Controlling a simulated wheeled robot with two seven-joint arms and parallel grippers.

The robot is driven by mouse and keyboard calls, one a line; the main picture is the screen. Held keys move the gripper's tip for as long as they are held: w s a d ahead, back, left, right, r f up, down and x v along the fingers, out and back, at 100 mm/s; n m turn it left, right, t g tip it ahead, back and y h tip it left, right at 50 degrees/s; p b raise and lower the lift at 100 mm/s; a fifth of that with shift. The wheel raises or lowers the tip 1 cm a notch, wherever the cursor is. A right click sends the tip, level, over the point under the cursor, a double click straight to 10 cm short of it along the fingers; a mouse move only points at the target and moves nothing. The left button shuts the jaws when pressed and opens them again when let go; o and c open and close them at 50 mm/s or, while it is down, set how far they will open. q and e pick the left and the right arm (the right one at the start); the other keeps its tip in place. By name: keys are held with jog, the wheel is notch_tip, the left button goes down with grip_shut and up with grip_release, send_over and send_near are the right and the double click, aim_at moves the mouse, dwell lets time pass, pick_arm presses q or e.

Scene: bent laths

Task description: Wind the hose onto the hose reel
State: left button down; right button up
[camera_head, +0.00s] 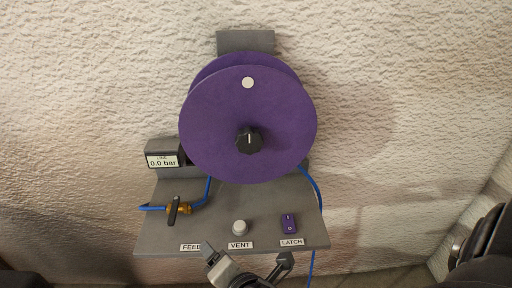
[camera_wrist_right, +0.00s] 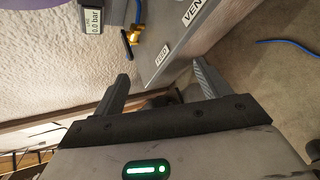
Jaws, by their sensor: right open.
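The purple hose reel (camera_head: 225,120) stands upright against the wall, with a black central knob (camera_head: 249,140) and a white dot (camera_head: 248,83) near its rim. The blue hose (camera_head: 312,180) leaves the reel at lower right, passes behind the panel and hangs below it. In the right wrist view its loose end part (camera_wrist_right: 285,42) lies on the floor. No hose windings are visible; the front disc hides the drum. My right gripper (camera_head: 248,257) is open and empty at the panel's front edge, below the FEED and VENT labels; its fingers also show in the wrist view (camera_wrist_right: 162,76). My left gripper is not in view.
The grey panel (camera_head: 262,205) carries a brass valve (camera_head: 185,209) with a dark lever, a round vent button (camera_head: 239,227) and a purple latch switch (camera_head: 289,223). A gauge box (camera_head: 163,158) reads 0.0 bar. Textured wall surrounds the reel.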

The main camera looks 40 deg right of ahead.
jog(key=d+r+n+t+h, duration=0.35)
jog(key=r+n, duration=0.25)
jog(key=r, duration=0.3)
jog(key=n+h+b, duration=0.1)
jog(key=n+h, duration=0.3)
send_near(249, 143)
jog(key=shift+t+h, duration=0.25)
jog(key=b+x, duration=0.8)
jog(key=shift+f, duration=0.2)
jog(key=shift+w+d, duration=0.3)
jog(key=shift+w, duration=0.15)
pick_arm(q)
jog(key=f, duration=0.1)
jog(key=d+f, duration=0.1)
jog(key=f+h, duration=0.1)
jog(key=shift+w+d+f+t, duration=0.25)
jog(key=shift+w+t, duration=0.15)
pick_arm(e)
jog(key=c, duration=1.4)
